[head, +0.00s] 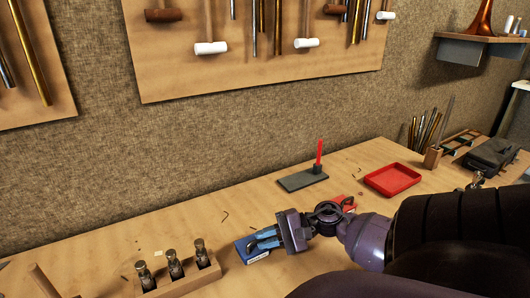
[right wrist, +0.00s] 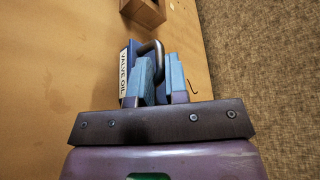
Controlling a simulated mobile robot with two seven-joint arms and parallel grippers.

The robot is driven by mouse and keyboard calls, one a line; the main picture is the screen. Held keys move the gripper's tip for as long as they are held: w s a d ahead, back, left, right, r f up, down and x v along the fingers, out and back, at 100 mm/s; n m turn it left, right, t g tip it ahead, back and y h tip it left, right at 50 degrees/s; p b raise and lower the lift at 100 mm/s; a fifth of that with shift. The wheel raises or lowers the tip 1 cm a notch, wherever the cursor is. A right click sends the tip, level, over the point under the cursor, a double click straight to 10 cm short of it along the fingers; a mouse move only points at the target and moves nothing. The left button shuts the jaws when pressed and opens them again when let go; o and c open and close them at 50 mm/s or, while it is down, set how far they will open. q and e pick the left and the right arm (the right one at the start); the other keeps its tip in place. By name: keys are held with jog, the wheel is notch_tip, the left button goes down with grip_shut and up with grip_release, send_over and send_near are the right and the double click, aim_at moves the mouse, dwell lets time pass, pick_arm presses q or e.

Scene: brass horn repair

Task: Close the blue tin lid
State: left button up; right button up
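The blue tin (head: 257,256) lies on the bench at the lower middle of the head view, with a white label strip along its front. In the right wrist view the tin (right wrist: 131,52) is dark blue and its label reads VALVE OIL. My right gripper (head: 264,239) is at the tin, its light blue fingers over it. In the right wrist view a dark curved bar (right wrist: 151,46) runs between the fingers of my right gripper (right wrist: 161,72). Whether they press on it is unclear. The fingers hide much of the tin, and the lid's angle cannot be made out. My left gripper is out of view.
A wooden rack (head: 185,281) with several small bottles stands left of the tin. A dark stand (head: 302,180) with a red upright piece and a red tray (head: 393,179) lie farther back. A red object (head: 347,203) lies behind my right wrist. The bench's back left is mostly clear.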

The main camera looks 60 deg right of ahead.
jog(key=shift+o, duration=0.3)
jog(key=shift+s, duration=0.1)
jog(key=v, duration=1)
jog(key=shift+s+d, duration=0.25)
jog(key=shift+d, duration=0.05)
